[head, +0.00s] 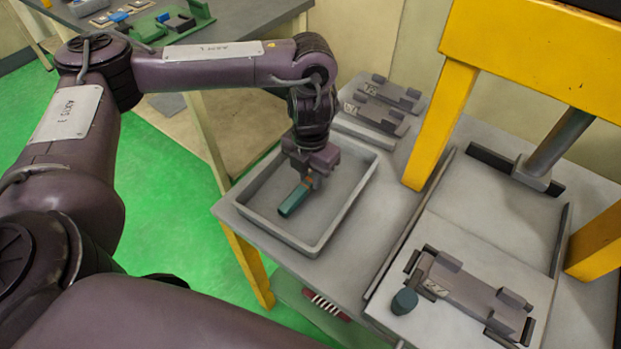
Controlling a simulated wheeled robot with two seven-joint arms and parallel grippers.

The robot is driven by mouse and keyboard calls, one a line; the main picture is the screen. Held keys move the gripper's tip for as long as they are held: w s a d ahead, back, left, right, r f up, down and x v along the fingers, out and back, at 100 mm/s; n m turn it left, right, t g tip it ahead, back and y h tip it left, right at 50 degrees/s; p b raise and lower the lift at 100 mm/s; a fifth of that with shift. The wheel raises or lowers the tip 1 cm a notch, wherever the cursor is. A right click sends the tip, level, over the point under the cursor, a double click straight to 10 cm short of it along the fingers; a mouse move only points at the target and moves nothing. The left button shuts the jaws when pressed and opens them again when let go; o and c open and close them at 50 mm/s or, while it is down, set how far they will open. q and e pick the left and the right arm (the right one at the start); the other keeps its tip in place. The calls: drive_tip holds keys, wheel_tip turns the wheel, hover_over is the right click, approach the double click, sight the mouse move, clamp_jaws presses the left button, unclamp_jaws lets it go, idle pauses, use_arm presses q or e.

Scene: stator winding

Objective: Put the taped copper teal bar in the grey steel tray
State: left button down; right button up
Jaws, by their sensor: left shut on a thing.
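The taped copper teal bar (294,200) is teal with a copper-coloured patch near its upper end. My left gripper (308,181) points down and is shut on the bar's upper end. Gripper and bar are over the inside of the grey steel tray (301,245), within its rim in the picture. The bar is tilted, its free end toward the lower left. I cannot tell whether the bar touches the tray floor. The fingers partly hide its held end. My right gripper is not in view.
A yellow press frame (440,125) stands right of the tray. A grey fixture (470,290) and a teal cylinder (404,301) are on its bed. Grey blocks (375,112) lie behind the tray. Another table (230,20) holds several parts at the back left.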

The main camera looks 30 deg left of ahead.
sight(311, 179)
use_arm(q)
drive_tip(key=shift+w+f, duration=0.1)
drive_tip(key=shift+f, duration=0.25)
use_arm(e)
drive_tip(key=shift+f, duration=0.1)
use_arm(q)
drive_tip(key=shift+f, duration=0.1)
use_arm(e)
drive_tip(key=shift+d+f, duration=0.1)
use_arm(q)
drive_tip(key=c, duration=1.3)
unclamp_jaws()
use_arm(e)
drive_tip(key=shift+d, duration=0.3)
use_arm(q)
drive_tip(key=shift+o, duration=0.2)
wheel_tip(311, 179, up, 12)
drive_tip(key=p, duration=0.3)
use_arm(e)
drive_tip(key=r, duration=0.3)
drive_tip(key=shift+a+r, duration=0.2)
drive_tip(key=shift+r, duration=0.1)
